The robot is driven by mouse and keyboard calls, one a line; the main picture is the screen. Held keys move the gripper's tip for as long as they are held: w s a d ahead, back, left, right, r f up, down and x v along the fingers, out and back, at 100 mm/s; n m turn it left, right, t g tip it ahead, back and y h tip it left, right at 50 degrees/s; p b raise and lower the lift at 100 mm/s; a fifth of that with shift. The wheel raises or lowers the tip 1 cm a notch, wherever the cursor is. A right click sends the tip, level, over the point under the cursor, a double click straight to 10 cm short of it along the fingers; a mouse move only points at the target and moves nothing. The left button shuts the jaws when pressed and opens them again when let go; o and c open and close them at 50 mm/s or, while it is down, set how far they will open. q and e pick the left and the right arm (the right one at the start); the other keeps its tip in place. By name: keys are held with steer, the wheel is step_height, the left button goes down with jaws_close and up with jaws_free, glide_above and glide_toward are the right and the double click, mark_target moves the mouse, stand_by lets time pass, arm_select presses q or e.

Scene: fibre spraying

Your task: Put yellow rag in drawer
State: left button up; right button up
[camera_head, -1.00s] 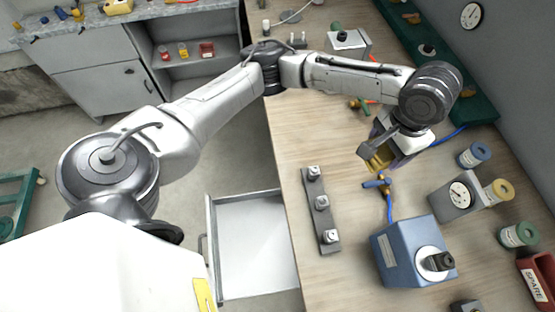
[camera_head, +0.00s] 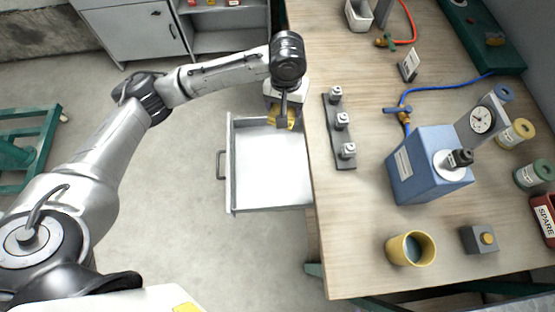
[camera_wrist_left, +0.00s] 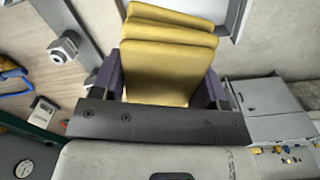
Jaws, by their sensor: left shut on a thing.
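The yellow rag (camera_wrist_left: 165,65) is a folded cloth held between the dark fingers of my left gripper (camera_wrist_left: 162,88) in the left wrist view. In the head view the rag (camera_head: 290,118) shows below my left gripper (camera_head: 284,112), at the far right part of the open drawer (camera_head: 232,170), beside the table edge. The drawer is pulled out from the bench and its white inside looks empty. I cannot tell exactly how high the rag is above it. My right gripper is not in view.
The wooden bench (camera_head: 365,240) borders the drawer on the right. A dark rail with metal posts (camera_head: 338,135) lies near its edge. A blue box device (camera_head: 428,165), a yellow mug (camera_head: 408,250) and a blue hose (camera_head: 440,85) are farther right. The floor left of the drawer is clear.

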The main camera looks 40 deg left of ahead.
arm_select(q)
steer(key=a+f+n+b, duration=0.2)
steer(key=a+f+b, duration=0.1)
steer(key=f, duration=0.5)
steer(key=a+f+n+b, duration=0.2)
steer(key=a+f+b, duration=0.15)
steer(key=f, duration=0.55)
glide_above(267, 145)
step_height(267, 145, down, 5)
steer(key=shift+a+f+b, duration=0.1)
steer(key=shift+f+b, duration=0.05)
steer(key=shift+b, duration=0.3)
step_height(267, 145, down, 5)
steer(key=shift+r+b, duration=0.15)
steer(key=shift+b, duration=0.7)
steer(key=o, duration=0.9)
